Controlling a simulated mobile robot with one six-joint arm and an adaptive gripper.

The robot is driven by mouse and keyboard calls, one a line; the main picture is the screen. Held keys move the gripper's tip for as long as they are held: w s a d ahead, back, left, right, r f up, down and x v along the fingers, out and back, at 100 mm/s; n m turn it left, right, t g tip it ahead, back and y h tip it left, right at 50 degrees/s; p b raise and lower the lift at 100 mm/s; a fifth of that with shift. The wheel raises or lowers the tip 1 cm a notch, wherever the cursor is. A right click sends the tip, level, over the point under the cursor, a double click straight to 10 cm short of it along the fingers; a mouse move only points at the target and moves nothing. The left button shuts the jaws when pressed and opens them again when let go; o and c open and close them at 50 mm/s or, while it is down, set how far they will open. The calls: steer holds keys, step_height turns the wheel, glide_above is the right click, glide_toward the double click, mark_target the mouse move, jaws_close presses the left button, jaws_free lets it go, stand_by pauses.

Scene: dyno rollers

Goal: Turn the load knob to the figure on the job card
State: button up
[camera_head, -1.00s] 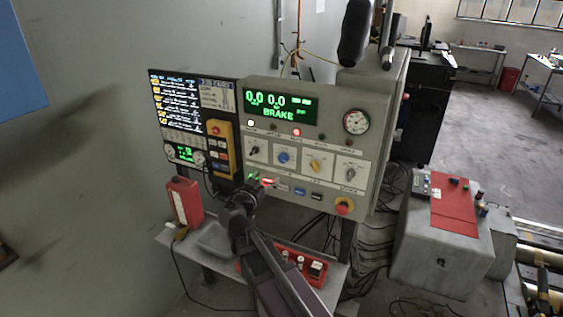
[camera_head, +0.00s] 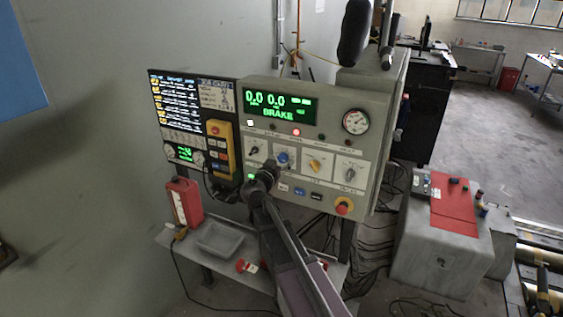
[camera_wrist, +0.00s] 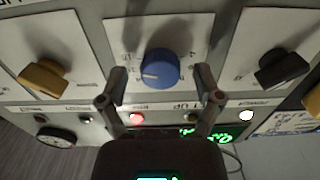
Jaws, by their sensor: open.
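The grey control panel (camera_head: 380,130) carries a row of knobs: black (camera_head: 254,149), blue (camera_head: 282,157), yellow (camera_head: 315,165) and grey (camera_head: 350,173). Their labels are too small to read, so I cannot tell which is marked load. My gripper (camera_head: 268,173) is just in front of the panel, by the blue knob. In the wrist view the blue knob (camera_wrist: 160,66) lies ahead between the spread fingers of my gripper (camera_wrist: 161,84); contact is not clear. Its white pointer mark faces left there. A white printed card (camera_head: 216,95) hangs at the upper left; its text is unreadable.
The wrist view shows the yellow knob (camera_wrist: 43,76) on the left and the black knob (camera_wrist: 281,68) on the right, close to the fingers. A red-and-yellow stop button (camera_head: 344,206) sits at the panel's lower right. A grey tray (camera_head: 221,238) rests on the shelf below.

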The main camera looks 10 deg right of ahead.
steer(key=c, duration=1.2)
steer(key=shift+o, duration=0.2)
